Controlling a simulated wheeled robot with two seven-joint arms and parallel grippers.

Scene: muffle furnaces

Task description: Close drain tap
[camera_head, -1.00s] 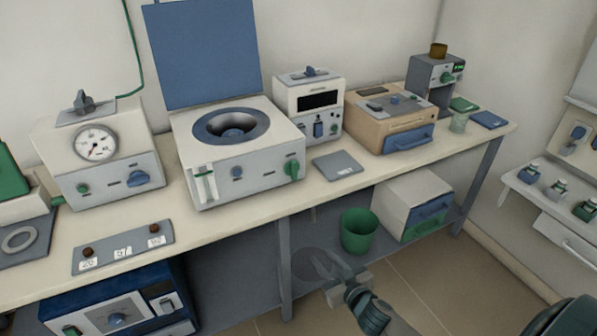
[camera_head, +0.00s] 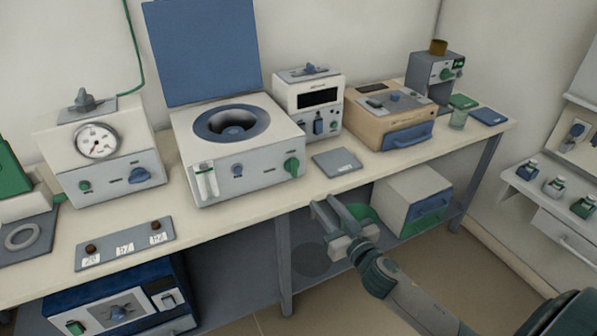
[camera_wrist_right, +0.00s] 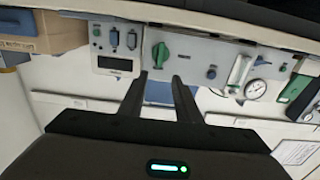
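The white device with the open blue lid and round blue-rimmed well (camera_head: 238,150) stands on the bench. A green tap handle (camera_head: 291,166) is on the right of its front and looks roughly upright; I take it for the drain tap. The handle also shows in the right wrist view (camera_wrist_right: 160,55), just beyond the fingertips. My right gripper (camera_head: 328,205) is open and empty, in front of the bench edge, below and right of the tap, apart from it. In the right wrist view its two fingers (camera_wrist_right: 160,78) are spread. My left gripper is not in view.
A grey pad (camera_head: 337,163) lies on the bench right of the device. A white instrument (camera_head: 310,103) and a tan box (camera_head: 390,125) stand farther right. The bench edge lies by my right gripper. A green bin (camera_head: 362,214) below is partly hidden behind it.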

